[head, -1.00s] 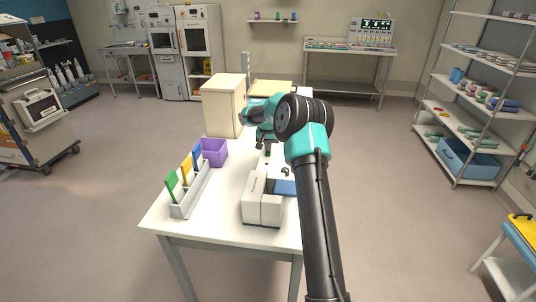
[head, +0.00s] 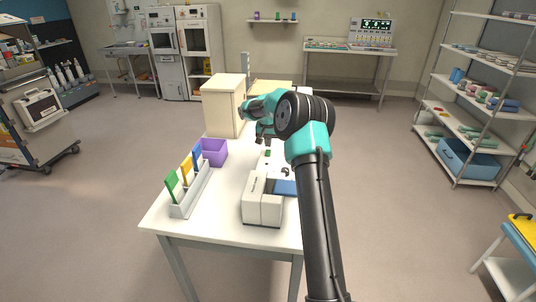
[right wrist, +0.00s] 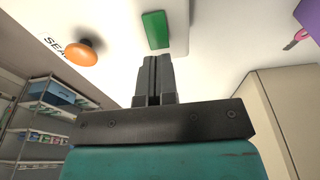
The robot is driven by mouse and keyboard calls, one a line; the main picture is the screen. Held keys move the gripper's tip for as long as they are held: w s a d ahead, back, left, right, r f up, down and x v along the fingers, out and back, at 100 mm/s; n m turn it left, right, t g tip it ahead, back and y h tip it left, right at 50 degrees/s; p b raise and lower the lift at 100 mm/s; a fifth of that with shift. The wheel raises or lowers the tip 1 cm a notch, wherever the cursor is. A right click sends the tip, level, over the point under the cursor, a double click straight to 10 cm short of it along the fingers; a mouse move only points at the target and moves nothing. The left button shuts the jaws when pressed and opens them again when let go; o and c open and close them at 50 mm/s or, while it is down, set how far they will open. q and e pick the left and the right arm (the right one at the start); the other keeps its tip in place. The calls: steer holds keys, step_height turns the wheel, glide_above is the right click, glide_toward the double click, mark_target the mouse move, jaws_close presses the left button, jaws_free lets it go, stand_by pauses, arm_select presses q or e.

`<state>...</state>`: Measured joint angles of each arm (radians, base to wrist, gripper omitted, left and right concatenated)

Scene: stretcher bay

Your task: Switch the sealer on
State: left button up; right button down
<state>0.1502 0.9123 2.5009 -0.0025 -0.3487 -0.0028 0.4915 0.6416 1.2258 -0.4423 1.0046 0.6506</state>
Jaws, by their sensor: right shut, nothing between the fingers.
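A small green rectangular piece (head: 268,153) lies on the white surface just below my right gripper (head: 265,141). In the right wrist view the green piece (right wrist: 156,30) is just beyond the fingertips, with a small gap. An orange round knob or lamp (right wrist: 82,51) is left of it, beside lettering that starts "SEA"; the rest is cut off. My right gripper (right wrist: 154,62) is shut and empty. I cannot tell whether the green piece is pressed or tilted. My left gripper is not in view.
A white boxy device (head: 262,208) with a blue part stands nearer on the table (head: 215,222). A purple bin (head: 214,153) and a grey rack (head: 190,190) with coloured cards are at left. A beige cabinet (head: 223,106) stands behind the bin.

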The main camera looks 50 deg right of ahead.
mark_target(268, 151)
steer(key=shift+r, duration=2.15)
